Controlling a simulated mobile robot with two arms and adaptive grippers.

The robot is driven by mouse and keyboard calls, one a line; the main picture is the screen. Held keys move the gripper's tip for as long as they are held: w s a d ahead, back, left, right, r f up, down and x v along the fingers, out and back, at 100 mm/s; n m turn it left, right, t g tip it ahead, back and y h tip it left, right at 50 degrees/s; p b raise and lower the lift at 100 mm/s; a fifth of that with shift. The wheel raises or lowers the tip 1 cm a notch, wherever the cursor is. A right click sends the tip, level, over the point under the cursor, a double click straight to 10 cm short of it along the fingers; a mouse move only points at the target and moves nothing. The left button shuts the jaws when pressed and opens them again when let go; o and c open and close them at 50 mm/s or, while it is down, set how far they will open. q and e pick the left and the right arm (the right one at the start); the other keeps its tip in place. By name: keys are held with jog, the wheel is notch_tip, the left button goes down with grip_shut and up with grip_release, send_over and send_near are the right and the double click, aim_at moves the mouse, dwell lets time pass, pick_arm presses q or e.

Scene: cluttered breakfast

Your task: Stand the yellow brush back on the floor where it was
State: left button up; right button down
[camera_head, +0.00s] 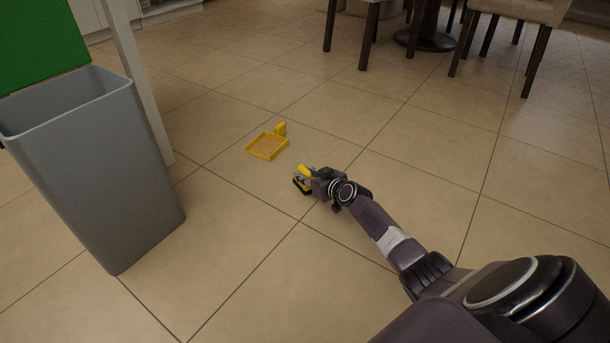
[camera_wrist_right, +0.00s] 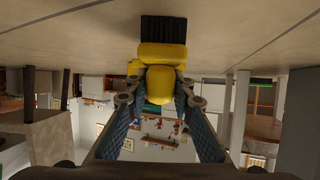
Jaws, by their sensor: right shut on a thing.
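The yellow brush (camera_head: 302,174) is at the end of my right arm, low over the floor in the head view, with its dark bristles facing down. In the right wrist view the brush (camera_wrist_right: 163,52) sits between the two fingers, its black bristles toward the floor, which is at the top of that picture. My right gripper (camera_head: 312,178) is shut on the brush's yellow handle. I cannot tell whether the bristles touch the floor. A yellow dustpan (camera_head: 267,147) with brownish contents lies on the floor beyond the brush, to its left. My left gripper is not in view.
A tall grey bin (camera_head: 95,170) stands at the left, near a white post (camera_head: 137,75) and a green panel. Dark-legged chairs (camera_head: 515,12) stand around a table base (camera_head: 425,40) at the back right.

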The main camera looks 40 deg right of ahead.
jog(key=c, duration=1.7)
grip_release()
jog(key=shift+f, duration=0.1)
jog(key=shift+r, duration=0.25)
jog(key=p+v, duration=0.8)
jog(key=v, duration=0.4)
jog(key=shift+a, duration=0.1)
